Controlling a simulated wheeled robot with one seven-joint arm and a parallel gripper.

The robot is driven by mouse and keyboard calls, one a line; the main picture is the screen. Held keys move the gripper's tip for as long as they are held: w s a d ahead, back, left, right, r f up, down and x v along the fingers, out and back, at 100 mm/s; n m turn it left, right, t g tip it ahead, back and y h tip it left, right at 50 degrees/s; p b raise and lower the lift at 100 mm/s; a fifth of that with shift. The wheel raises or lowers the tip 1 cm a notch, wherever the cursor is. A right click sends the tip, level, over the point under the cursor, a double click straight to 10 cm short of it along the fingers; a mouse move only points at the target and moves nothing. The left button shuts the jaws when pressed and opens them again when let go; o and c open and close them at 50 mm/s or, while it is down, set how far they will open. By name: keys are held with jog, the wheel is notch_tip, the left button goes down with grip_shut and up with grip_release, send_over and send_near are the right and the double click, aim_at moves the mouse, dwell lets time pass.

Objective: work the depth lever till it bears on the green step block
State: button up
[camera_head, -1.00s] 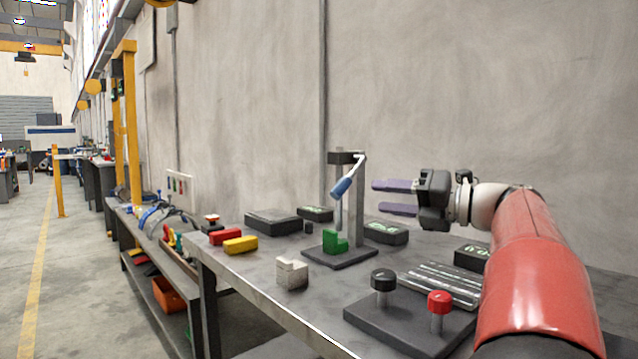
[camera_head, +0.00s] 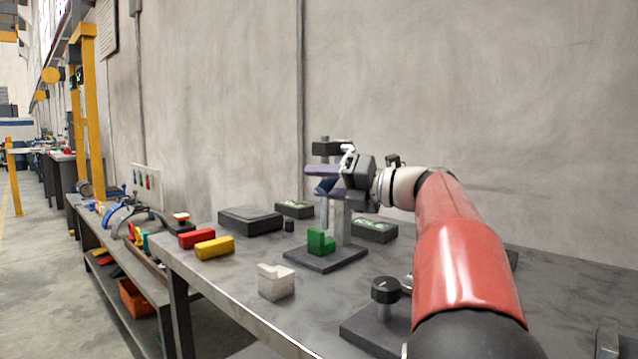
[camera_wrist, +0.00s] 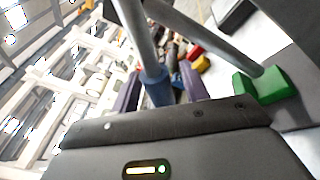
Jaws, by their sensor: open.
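The depth lever is a pale crank with a blue handle (camera_head: 325,185) on a dark upright stand; the handle also shows in the wrist view (camera_wrist: 156,86). My gripper (camera_head: 321,181) is open, with its purple fingers on either side of the handle, not closed on it. The green step block (camera_head: 319,244) sits on the stand's dark base plate (camera_head: 322,260), and in the wrist view it is at the right (camera_wrist: 263,85). A grey rod (camera_head: 324,214) points down at the block. I cannot tell whether its tip touches it.
A white step block (camera_head: 275,283), a yellow block (camera_head: 214,247) and a red block (camera_head: 195,239) lie on the grey bench. Dark boxes with green displays stand behind. A black knob (camera_head: 385,290) rises on a plate in front, partly behind my arm.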

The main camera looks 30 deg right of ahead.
jog(key=shift+w+a, duration=0.35)
jog(key=shift+w, duration=0.05)
jog(key=shift+c, duration=0.5)
grip_shut()
jog(key=shift+w+d+f+n+p, duration=0.1)
jog(key=shift+d+f+n+p, duration=0.4)
jog(key=shift+n+p, duration=0.25)
jog(key=shift+o, duration=0.5)
grip_release()
jog(key=v, duration=0.7)
jog(key=shift+s+d, duration=0.2)
jog(key=shift+s, duration=0.15)
jog(key=shift+r, duration=0.15)
